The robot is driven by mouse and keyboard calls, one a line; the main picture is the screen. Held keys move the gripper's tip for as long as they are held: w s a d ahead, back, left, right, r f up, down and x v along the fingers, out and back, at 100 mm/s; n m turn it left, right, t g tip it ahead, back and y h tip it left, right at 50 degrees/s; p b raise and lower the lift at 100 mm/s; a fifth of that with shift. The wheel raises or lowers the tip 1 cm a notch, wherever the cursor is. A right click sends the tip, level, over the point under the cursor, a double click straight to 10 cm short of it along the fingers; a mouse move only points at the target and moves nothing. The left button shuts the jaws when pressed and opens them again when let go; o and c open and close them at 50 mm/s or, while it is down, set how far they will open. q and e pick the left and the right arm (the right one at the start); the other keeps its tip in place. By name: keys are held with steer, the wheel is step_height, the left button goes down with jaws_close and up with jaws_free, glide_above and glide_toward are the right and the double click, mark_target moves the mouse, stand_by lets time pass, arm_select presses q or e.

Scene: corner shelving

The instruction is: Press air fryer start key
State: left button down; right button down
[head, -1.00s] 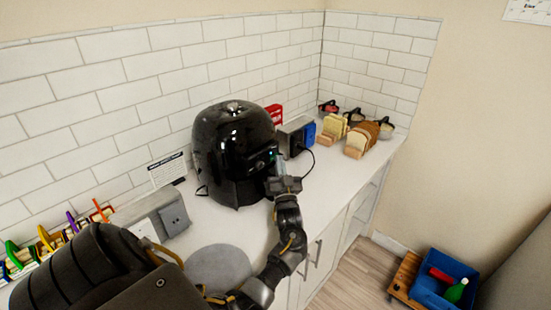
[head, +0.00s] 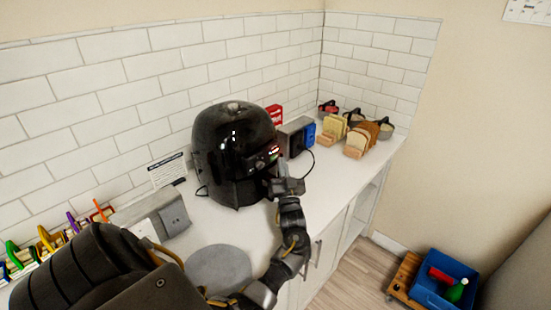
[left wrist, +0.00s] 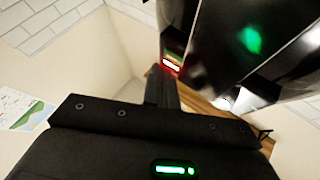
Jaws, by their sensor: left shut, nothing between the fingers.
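The black, glossy air fryer (head: 230,160) stands on the white counter against the tiled wall. Its front panel, with small red and white lights, faces right. My left gripper (head: 279,170) is shut and empty, with its fingertips close to the panel. In the left wrist view the closed fingers (left wrist: 160,88) point toward the air fryer (left wrist: 225,50). A red-lit strip shows just above the fingertips there, and a green glow shows on the glossy body. I cannot tell whether the fingertips touch the panel. The start key itself is not distinguishable. My right gripper is not in view.
Beside the air fryer stand a grey box (head: 297,137) with a black cord and bread slices in holders (head: 357,140). A grey round plate (head: 220,268) lies in front. A blue bin (head: 443,282) is on the floor at right.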

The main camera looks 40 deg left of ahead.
arm_select(q)
steer(key=shift+d, duration=2.5)
